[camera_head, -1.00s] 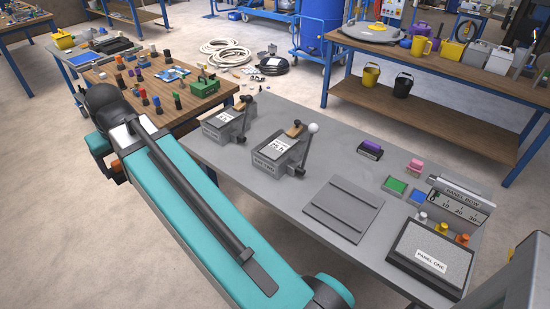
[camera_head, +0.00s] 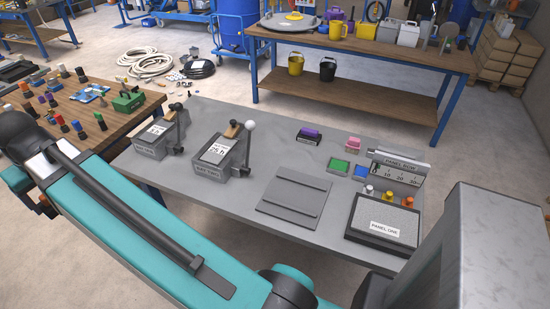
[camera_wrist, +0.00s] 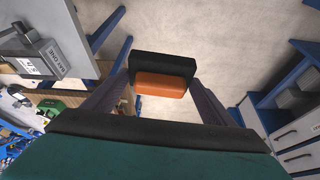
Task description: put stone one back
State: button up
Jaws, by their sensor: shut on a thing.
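In the wrist view my gripper (camera_wrist: 161,90) is shut on an orange-and-black block (camera_wrist: 163,66), orange on the near side and black on the far side. The block is held over open floor, clear of any surface. No label on it is readable, so I cannot tell if it is stone one. In the head view the gripper end is mostly hidden behind my arm at the far left. The grey bench (camera_head: 230,195) carries a purple block on a dark holder (camera_head: 308,136) and a pink piece (camera_head: 333,144).
Two labelled grey lever devices (camera_head: 222,155) (camera_head: 158,138) stand on the bench's left half. A flat grey plate (camera_head: 292,198), a panel box (camera_head: 384,223), green (camera_head: 339,165) and blue (camera_head: 362,172) pads sit to the right. A wooden table (camera_head: 75,105) stands left. Bare bench surrounds the plate.

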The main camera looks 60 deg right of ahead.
jog(key=s+d+f+m+g+h+b, duration=0.15)
jog(key=s+d+m+b, duration=0.3)
jog(key=d, duration=0.65)
jog(key=s+d+f+m+h+b, duration=0.1)
jog(key=s+d+f+m+b, duration=0.2)
jog(key=s+d, duration=0.55)
jog(key=s+d+f+m+g+h+b, duration=0.1)
jog(key=s+d+f+m+b, duration=0.25)
jog(key=d, duration=0.95)
jog(key=s+d+f+m+g+b, duration=0.1)
jog(key=s+d+f+m+b, duration=0.1)
jog(key=s+d, duration=0.4)
jog(key=s+d+f+m+g+b, duration=0.1)
jog(key=s+d+f+m+b, duration=0.2)
jog(key=s, duration=1.2)
jog(key=s+d+f+m+g+b, duration=0.1)
jog(key=s+d+f+m+b, duration=0.2)
jog(key=s+d, duration=0.6)
jog(key=shift+s+d+f+m+h+b, duration=0.1)
jog(key=shift+s+m+h+b, duration=0.1)
jog(key=shift+s+m+b, duration=0.4)
jog(key=shift+s+d+m+h+b, duration=0.1)
jog(key=shift+s+m+h+b, duration=0.05)
jog(key=shift+s+m+b, duration=0.4)
jog(key=shift+w, duration=0.1)
